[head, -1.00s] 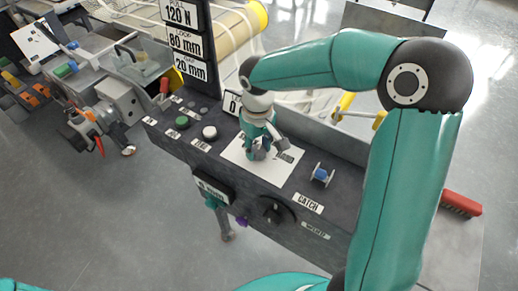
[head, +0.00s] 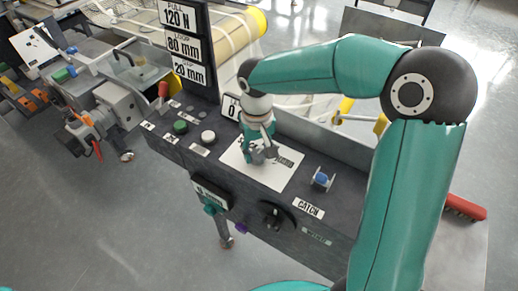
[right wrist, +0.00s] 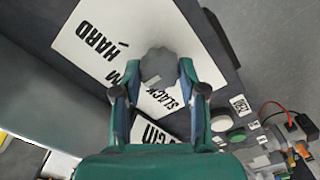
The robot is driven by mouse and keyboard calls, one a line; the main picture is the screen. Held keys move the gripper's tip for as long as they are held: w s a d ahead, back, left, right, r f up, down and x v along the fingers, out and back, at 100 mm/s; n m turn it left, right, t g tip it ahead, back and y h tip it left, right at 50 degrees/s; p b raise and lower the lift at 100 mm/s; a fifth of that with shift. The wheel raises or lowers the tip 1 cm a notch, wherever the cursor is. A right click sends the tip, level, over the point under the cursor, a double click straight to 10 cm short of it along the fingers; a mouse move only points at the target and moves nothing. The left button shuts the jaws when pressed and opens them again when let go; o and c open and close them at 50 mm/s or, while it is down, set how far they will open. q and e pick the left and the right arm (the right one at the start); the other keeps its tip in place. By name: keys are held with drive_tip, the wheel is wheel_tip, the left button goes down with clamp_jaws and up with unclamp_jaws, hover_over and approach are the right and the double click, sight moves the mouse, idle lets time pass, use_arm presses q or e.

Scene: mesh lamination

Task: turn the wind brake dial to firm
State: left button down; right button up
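The brake dial is a grey faceted knob (right wrist: 158,66) on a white plate (right wrist: 88,35) with black lettering. HARD and SLACK are readable on the plate; a word between them shows only its end, M. My right gripper (right wrist: 160,75) has its fingers on either side of the knob, with what looks like a narrow gap. Where the knob points is unclear. In the head view my right gripper (head: 262,153) reaches down over the plate (head: 281,177) and hides most of the dial. My left gripper is not in view.
On the dark console are a green button (head: 180,127), a white button (head: 208,137), a small blue part (head: 320,180) and a CATCH label (head: 308,208). A black knob (head: 272,214) sits on the front. A sign post (head: 190,50) stands behind left.

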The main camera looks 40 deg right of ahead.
sight(257, 153)
drive_tip(key=o, duration=0.4)
drive_tip(key=shift+w, duration=0.2)
drive_tip(key=shift+o, duration=0.2)
drive_tip(key=shift+s, duration=0.1)
drive_tip(key=shift+r, duration=0.1)
wheel_tip(257, 153, up, 12)
idle(0.3)
